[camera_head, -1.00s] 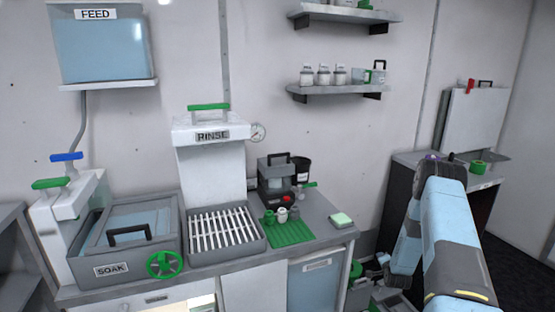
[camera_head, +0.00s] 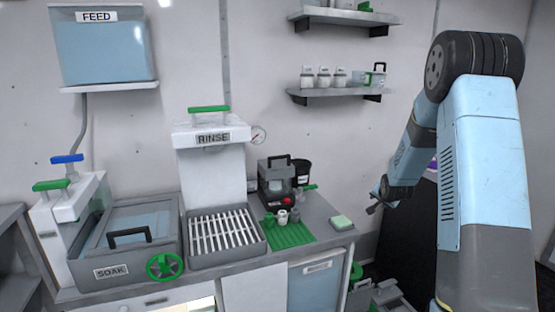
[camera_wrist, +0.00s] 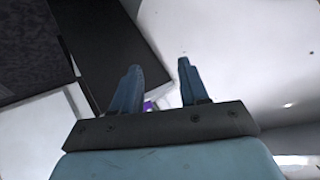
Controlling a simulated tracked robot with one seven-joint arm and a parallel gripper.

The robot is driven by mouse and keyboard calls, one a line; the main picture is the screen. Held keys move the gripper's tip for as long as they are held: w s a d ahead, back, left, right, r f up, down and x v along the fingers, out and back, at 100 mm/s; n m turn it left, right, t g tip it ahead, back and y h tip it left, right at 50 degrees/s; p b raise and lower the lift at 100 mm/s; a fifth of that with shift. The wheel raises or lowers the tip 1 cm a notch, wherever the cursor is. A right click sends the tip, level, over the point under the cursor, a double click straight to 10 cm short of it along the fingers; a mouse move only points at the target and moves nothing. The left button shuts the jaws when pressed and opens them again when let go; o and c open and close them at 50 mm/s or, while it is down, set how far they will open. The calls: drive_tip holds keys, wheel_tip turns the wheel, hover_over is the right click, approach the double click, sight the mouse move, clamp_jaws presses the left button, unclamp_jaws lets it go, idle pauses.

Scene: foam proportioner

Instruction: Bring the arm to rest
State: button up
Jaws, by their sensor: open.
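My arm is folded up at the right of the head view, with its elbow high and its forearm hanging down to the left. My gripper (camera_head: 374,203) is at the end of that forearm, in the air to the right of the counter. In the wrist view my gripper (camera_wrist: 158,80) shows two blue fingers spread apart with nothing between them. A small purple thing shows behind the fingers, too small to tell what it is.
The counter (camera_head: 325,228) holds the soak basin (camera_head: 88,255), the rinse rack (camera_head: 226,250), a green mat (camera_head: 290,236) and a sponge (camera_head: 341,222). A shelf (camera_head: 335,92) with small jars is on the wall. Green-handled items stand low by the counter's right end.

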drive_tip(key=s+a+r+n+g, duration=0.15)
drive_tip(key=s+a+r, duration=0.35)
drive_tip(key=s+r, duration=0.5)
drive_tip(key=s+a+r+n, duration=0.3)
drive_tip(key=s+a+r, duration=0.1)
drive_tip(key=s+r, duration=0.55)
drive_tip(key=s+a+r+n+g, duration=0.1)
drive_tip(key=s+a+r+n, duration=0.1)
drive_tip(key=s, duration=1.2)
drive_tip(key=s+a+r+n+g+y, duration=0.1)
drive_tip(key=s+a, duration=0.3)
drive_tip(key=s, duration=0.9)
drive_tip(key=shift+s+r+n+g+y, duration=0.35)
drive_tip(key=shift+r+n, duration=0.1)
drive_tip(key=shift+r, duration=0.35)
drive_tip(key=shift+a, duration=0.1)
drive_tip(key=shift+c, duration=0.4)
